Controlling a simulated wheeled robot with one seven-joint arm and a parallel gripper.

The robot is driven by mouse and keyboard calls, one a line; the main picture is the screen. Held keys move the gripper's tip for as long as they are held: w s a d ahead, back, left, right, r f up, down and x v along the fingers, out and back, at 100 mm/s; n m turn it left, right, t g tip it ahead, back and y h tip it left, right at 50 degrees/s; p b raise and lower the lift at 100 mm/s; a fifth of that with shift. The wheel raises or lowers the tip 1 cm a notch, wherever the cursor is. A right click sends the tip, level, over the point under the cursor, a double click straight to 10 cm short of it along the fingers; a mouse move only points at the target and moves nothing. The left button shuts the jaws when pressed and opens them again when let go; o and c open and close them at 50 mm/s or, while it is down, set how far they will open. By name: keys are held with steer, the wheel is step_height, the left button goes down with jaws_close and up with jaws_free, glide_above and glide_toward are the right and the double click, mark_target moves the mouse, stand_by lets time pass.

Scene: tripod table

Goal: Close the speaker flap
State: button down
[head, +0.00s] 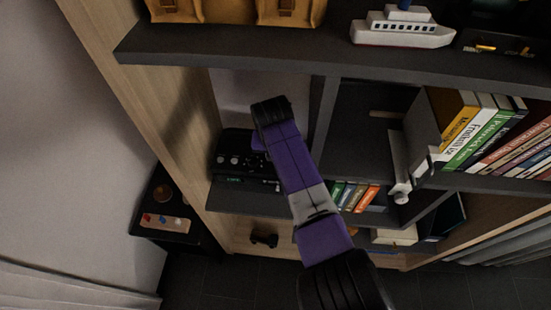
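I see nothing I can name for certain as the speaker flap. A dark flat panel (362,128) with a short pale bar (388,114) shows in the middle bay of the shelf unit. A grey upright panel (423,124) stands at its right, with a pale fitting (399,178) below it. I cannot tell which of these, if any, is the flap. My purple arm rises from the bottom centre and bends at a black joint in front of the left bay.
A black device with knobs (245,157) sits in the left bay, close behind my arm. Books (478,128) fill the right bay, and smaller books (358,197) stand below. A toy ship (402,27) rests on the upper shelf (230,55). A small black table (190,238) stands left.

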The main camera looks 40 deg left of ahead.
steer(key=shift+s+d+f, duration=0.15)
steer(key=shift+s+f, duration=0.05)
steer(key=shift+f, duration=0.1)
steer(key=c, duration=1.2)
jaws_free()
steer(key=shift+c, duration=0.2)
steer(key=shift+f, duration=0.1)
steer(key=shift+w+d, duration=0.1)
steer(key=shift+d, duration=0.05)
steer(key=shift+r, duration=0.5)
steer(key=a+v, duration=0.1)
steer(key=v, duration=0.6)
steer(key=shift+d+r, duration=0.15)
steer(key=shift+d, duration=0.05)
